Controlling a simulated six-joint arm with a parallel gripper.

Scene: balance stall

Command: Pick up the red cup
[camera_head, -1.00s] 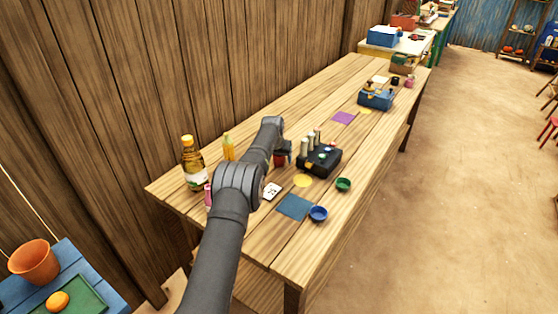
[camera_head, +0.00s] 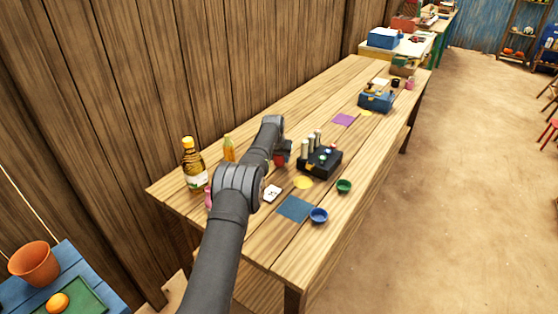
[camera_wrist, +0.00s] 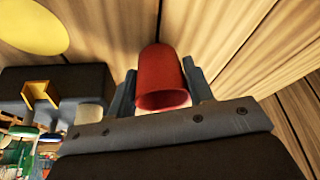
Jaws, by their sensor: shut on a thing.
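The red cup (camera_wrist: 162,75) is between the two fingers of my gripper (camera_wrist: 160,88) in the wrist view, with a finger close along each side. The gripper is shut on it. In the camera_head view only a small part of the red cup (camera_head: 279,161) shows beside my gripper (camera_head: 283,157); my arm hides the rest. I cannot tell whether the cup touches the table or is raised above it.
A black box (camera_head: 320,163) with several upright pegs stands close right of the cup. A bottle (camera_head: 194,165) and a smaller yellow bottle (camera_head: 229,149) stand by the wall. A blue bowl (camera_head: 318,216) and green bowl (camera_head: 344,186) are near the front edge.

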